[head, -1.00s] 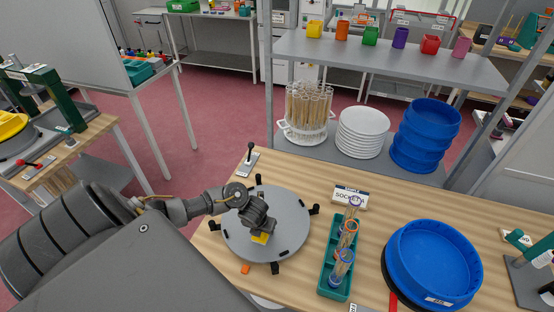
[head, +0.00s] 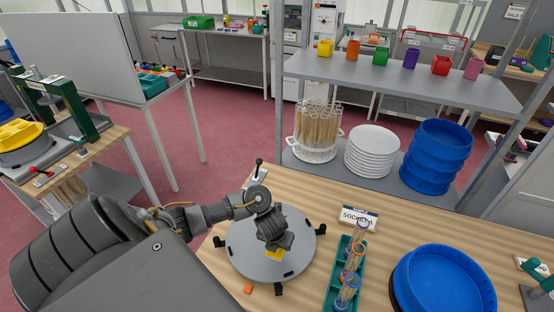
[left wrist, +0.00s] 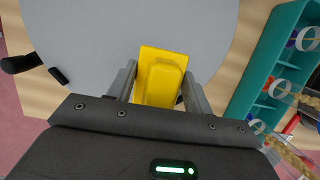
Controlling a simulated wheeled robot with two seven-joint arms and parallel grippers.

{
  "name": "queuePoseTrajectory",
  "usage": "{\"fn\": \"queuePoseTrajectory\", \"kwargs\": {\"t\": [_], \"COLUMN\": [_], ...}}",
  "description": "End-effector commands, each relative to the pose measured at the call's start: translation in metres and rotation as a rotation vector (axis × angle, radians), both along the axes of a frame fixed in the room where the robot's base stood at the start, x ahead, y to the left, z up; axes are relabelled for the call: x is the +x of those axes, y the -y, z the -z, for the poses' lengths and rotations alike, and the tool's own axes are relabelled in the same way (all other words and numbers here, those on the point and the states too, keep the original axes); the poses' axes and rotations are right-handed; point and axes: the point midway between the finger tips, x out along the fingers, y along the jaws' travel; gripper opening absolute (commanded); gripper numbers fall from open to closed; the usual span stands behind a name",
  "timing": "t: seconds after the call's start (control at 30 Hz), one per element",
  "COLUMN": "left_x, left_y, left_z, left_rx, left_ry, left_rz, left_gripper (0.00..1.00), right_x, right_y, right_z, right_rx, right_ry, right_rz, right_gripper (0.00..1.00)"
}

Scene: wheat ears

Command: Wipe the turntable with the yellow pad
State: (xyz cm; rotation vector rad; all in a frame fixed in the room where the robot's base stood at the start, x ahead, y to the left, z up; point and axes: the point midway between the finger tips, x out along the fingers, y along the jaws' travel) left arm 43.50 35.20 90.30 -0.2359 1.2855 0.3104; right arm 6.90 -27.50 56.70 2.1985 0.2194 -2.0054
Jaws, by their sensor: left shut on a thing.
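The turntable (head: 247,250) is a round grey disc with black clamps around its rim, on the wooden table. The yellow pad (head: 275,254) is over the right-hand part of the disc, under my left gripper (head: 277,246). In the left wrist view the pad (left wrist: 160,75) has a raised block, and my left gripper (left wrist: 158,90) is shut on that block from both sides. The pad's flat base lies over the grey disc (left wrist: 90,40); I cannot tell whether it touches. My right gripper is not in view.
A green rack (head: 345,280) with tubes stands right of the turntable, behind it a sign (head: 359,217). A blue sieve (head: 445,283) is farther right. A small orange block (head: 248,289) lies in front of the disc, and a lever switch (head: 257,175) stands behind it.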

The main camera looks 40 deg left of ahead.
Motion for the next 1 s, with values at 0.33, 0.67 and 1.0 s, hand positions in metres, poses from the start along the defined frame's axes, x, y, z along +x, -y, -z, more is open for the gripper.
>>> {"fn": "queuePoseTrajectory", "kwargs": {"t": [0.33, 0.67, 1.0], "left_x": [-0.003, -0.004, 0.000], "left_y": [-0.005, -0.005, 0.000], "left_z": [-0.026, -0.026, -0.027], "left_rx": [0.002, 0.000, -0.001], "left_ry": [0.003, 0.001, 0.004], "left_rz": [-0.009, -0.012, -0.022], "left_gripper": [0.29, 0.29, 0.29], "right_x": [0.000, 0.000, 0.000], "right_y": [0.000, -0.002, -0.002], "right_z": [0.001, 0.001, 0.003], "right_rx": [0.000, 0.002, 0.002], "right_ry": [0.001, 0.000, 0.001], "right_rz": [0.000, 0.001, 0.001], "right_gripper": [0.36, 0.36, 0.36]}}
